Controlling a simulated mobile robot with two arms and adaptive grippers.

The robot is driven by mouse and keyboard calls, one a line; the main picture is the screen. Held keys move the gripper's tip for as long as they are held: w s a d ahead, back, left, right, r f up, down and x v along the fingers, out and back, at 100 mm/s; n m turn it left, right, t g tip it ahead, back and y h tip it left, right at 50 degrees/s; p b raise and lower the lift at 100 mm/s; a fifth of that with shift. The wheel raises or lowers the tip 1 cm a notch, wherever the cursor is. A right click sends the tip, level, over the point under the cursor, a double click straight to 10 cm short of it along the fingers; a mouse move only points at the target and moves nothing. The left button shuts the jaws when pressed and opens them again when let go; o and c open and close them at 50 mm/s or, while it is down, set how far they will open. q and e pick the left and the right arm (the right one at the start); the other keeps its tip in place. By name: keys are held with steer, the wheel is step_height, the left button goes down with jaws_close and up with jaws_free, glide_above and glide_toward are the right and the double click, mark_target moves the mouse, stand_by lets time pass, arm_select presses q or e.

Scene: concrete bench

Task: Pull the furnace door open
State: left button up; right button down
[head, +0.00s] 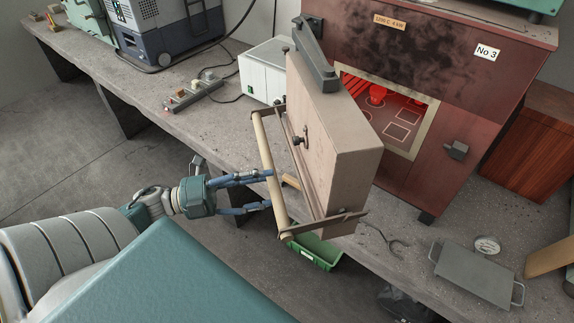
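The dark red furnace (345,40) stands on the bench with its thick beige door (335,135) swung well open on the left-side hinge. Its glowing red chamber (385,110) shows. A pale bar handle (264,145) runs along the door's outer face between two brackets. My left gripper (271,189) is at the lower half of this handle. Its two blue fingers are spread apart, with the tips at the bar; whether they touch it I cannot tell. My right gripper is not in view.
A green bin (315,252) sits below the door. A grey tray with handles (476,274), a small round dish (487,245) and tongs (395,246) lie on the bench at right. A white box (262,70) and power strip (194,95) are behind the door.

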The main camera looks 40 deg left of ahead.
arm_select(q)
steer(key=v, duration=0.3)
steer(key=shift+s+a+r, duration=0.1)
steer(key=shift+s, duration=0.1)
steer(key=s+a+r+p, duration=0.1)
steer(key=s+a+p, duration=0.2)
steer(key=s, duration=0.8)
steer(key=shift+s+a+r, duration=0.15)
steer(key=shift+a+r, duration=0.2)
steer(key=shift+a, duration=0.7)
steer(key=shift+p, duration=0.3)
